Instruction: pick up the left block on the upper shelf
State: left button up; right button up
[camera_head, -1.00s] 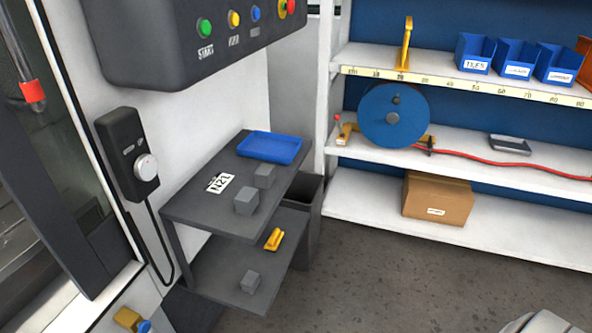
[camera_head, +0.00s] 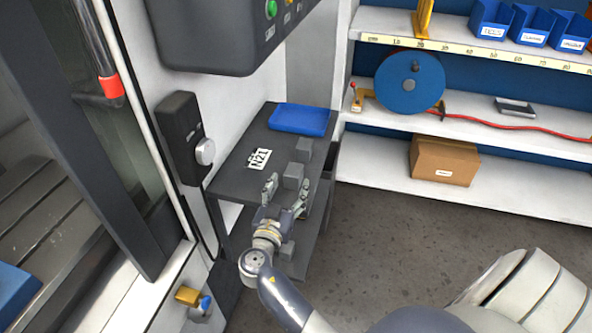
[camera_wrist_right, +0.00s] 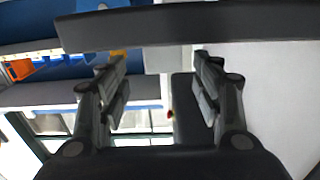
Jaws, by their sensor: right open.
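Two grey blocks stand on the dark upper shelf (camera_head: 235,170) of a small rack in the head view. The left block (camera_head: 293,173) is nearer to me; the other block (camera_head: 304,150) stands just behind it to the right. My right gripper (camera_head: 287,187) is open and empty, its two fingers pointing at the left block, with a fingertip to either side of its near face. Whether they touch it cannot be told. In the right wrist view the open fingers (camera_wrist_right: 160,80) frame a pale grey shape below the dark shelf slab. My left gripper is not in view.
Another grey block (camera_head: 287,250) is on the lower shelf, partly hidden by my arm. A control panel (camera_head: 225,35) overhangs from the wall. Floor to the right is clear.

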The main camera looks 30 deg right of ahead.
aim_at(294, 170)
jog(key=shift+w+d+r, duration=0.3)
jog(key=shift+w, duration=0.1)
jog(key=shift+w+d+r+p, duration=0.15)
jog(key=shift+w+d+p, duration=0.3)
jog(key=shift+p, duration=0.15)
jog(key=p+x, duration=0.2)
jog(key=x, duration=0.1)
jog(key=shift+w, duration=0.1)
jog(key=shift+w+d, duration=0.25)
jog(key=shift+d, duration=0.05)
jog(key=shift+w+d+f, duration=0.2)
jog(key=shift+d, duration=0.1)
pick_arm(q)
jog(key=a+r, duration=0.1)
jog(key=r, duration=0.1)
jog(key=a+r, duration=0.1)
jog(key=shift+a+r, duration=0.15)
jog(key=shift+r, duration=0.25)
pick_arm(e)
jog(key=shift+r, duration=0.1)
jog(key=c, duration=1.4)
